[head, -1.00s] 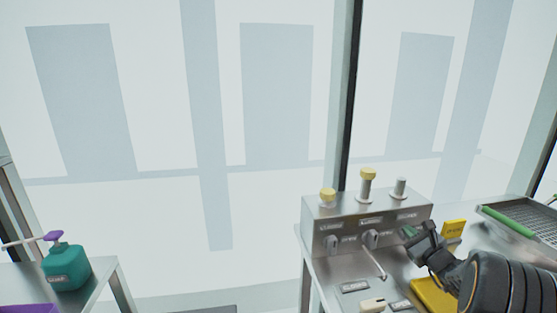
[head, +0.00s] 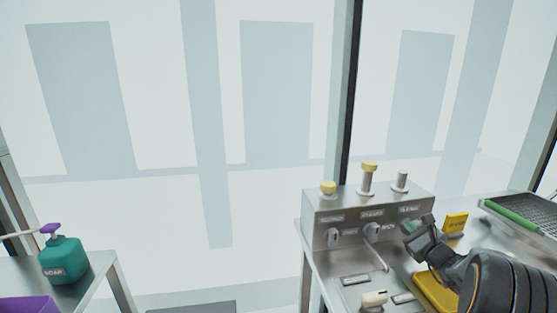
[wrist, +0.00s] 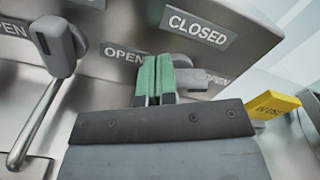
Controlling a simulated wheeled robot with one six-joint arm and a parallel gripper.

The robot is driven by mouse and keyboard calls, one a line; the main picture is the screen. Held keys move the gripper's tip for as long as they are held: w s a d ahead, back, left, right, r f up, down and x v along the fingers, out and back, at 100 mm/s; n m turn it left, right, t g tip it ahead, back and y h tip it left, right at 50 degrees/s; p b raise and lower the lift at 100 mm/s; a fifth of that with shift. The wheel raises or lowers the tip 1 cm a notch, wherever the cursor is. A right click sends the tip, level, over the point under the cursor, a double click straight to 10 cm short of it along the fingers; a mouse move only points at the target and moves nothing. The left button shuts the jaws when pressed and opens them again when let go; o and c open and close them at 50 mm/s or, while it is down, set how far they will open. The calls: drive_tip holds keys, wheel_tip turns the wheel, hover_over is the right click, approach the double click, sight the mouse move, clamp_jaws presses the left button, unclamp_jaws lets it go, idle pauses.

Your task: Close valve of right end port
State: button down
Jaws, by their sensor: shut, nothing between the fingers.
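A metal box (head: 322,218) stands on the right bench with three ports on top; the right end port (head: 401,181) is a short plain metal stub. My gripper (head: 411,227) is at the box's right front, its green fingertips together. In the wrist view, my gripper (wrist: 157,72) is shut and empty, in front of the right valve. A grey valve handle (wrist: 196,78) shows just right of the fingertips and points right, partly over an OPEN label. A CLOSED label (wrist: 196,27) is above. The fingers hide the valve's hub, and I cannot tell whether they touch the handle.
The middle valve's knob (wrist: 55,42) is left of my gripper, with a metal spout below it. A yellow block (head: 456,222) stands right of the box, near a rack with a green bar (head: 515,218). A teal soap bottle (head: 63,260) stands on the left bench.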

drive_tip(key=shift+a+r, duration=0.1)
drive_tip(key=shift+a, duration=0.1)
idle(0.6)
drive_tip(key=shift+s+a+r+b, duration=0.1)
drive_tip(key=shift+a+b, duration=0.1)
drive_tip(key=shift+b, duration=0.1)
drive_tip(key=shift+s+d+b, duration=0.2)
drive_tip(key=shift+s+b, duration=0.05)
drive_tip(key=shift+s, duration=0.75)
drive_tip(key=shift+s+d+b, duration=0.15)
drive_tip(key=shift+s+b, duration=0.15)
drive_tip(key=shift+s, duration=0.65)
drive_tip(key=shift+s+d+b, duration=0.2)
drive_tip(key=shift+s+b, duration=0.05)
drive_tip(key=shift+s, duration=0.75)
drive_tip(key=shift+r, duration=0.15)
